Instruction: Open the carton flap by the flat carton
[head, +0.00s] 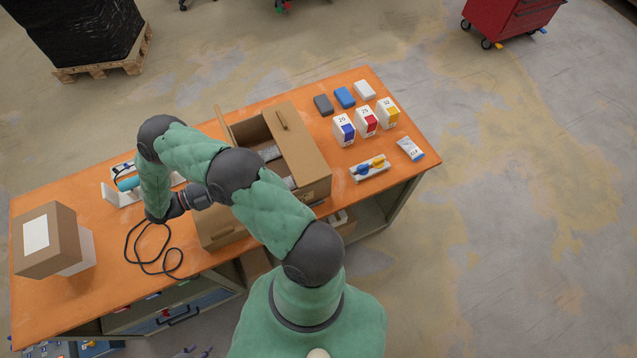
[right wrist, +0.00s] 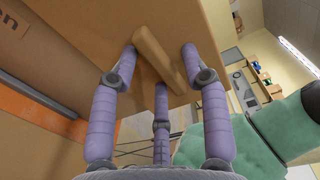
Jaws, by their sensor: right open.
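The brown carton (head: 307,168) stands open on the orange table, with grey contents (head: 270,153) inside. One flap (head: 285,122) at its right bears a small tab. Another flap (head: 216,229) leans outward at its front left, partly behind my arm. In the right wrist view a cardboard flap (right wrist: 170,18) with a raised bar-shaped tab (right wrist: 158,55) fills the top middle. My right gripper (right wrist: 161,65) is open, its three fingers spread around this tab. I cannot tell whether they touch it. In the head view my arm hides the fingers. My left gripper is not in view.
A smaller carton (head: 62,258) stands on the table's left end. A black cable (head: 150,250) lies before the carton. Three numbered boxes (head: 366,121) and several small blocks (head: 344,97) occupy the right end. A white holder (head: 120,193) is on the left.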

